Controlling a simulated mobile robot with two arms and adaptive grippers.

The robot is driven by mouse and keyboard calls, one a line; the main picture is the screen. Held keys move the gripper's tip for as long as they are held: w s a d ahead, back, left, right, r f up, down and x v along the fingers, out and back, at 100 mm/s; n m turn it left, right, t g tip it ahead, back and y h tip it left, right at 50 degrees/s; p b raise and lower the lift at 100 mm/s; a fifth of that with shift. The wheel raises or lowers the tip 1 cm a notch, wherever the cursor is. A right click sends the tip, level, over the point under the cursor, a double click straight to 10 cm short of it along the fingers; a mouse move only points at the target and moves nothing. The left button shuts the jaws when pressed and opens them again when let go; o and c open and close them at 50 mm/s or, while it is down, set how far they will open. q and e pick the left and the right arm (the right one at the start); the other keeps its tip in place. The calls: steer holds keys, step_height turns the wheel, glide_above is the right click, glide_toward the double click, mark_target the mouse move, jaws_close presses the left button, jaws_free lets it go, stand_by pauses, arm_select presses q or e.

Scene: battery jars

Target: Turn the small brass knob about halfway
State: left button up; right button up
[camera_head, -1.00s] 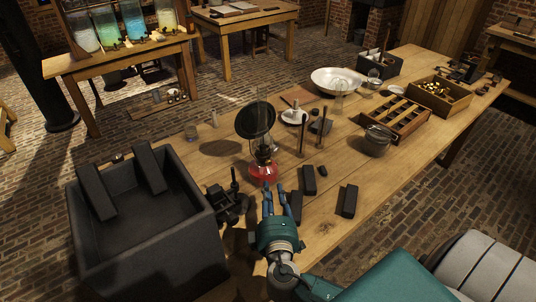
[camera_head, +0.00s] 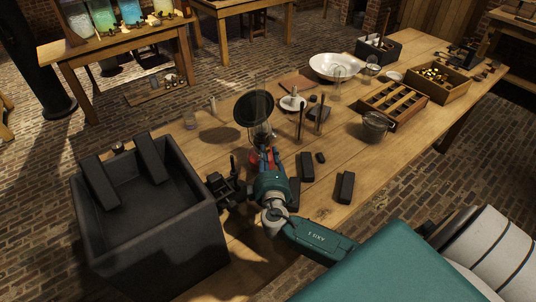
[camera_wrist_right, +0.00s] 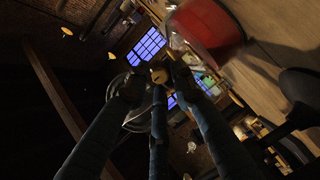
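An oil lamp with a red base (camera_head: 253,156) stands on the long table, a dark round disc (camera_head: 253,108) above it. My right gripper (camera_head: 267,158) is at the lamp's base and covers much of it in the head view. In the right wrist view the red base (camera_wrist_right: 207,30) is at the top right. A small brass knob (camera_wrist_right: 159,76) shows ahead of the fingertips, between the blue fingers of my right gripper (camera_wrist_right: 155,84). The fingers stand apart, with gaps beside the knob; I cannot tell if any touches it. My left gripper is not in view.
A large dark open box (camera_head: 190,232) stands at the table's left end. A black fixture (camera_head: 226,190) sits left of my gripper. Dark blocks (camera_head: 345,187) lie to its right. Upright rods (camera_head: 300,122), a white bowl (camera_head: 335,67) and a compartment tray (camera_head: 394,108) are farther back.

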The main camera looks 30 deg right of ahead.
steer(key=c, duration=0.5)
steer(key=shift+f, duration=0.1)
jaws_close()
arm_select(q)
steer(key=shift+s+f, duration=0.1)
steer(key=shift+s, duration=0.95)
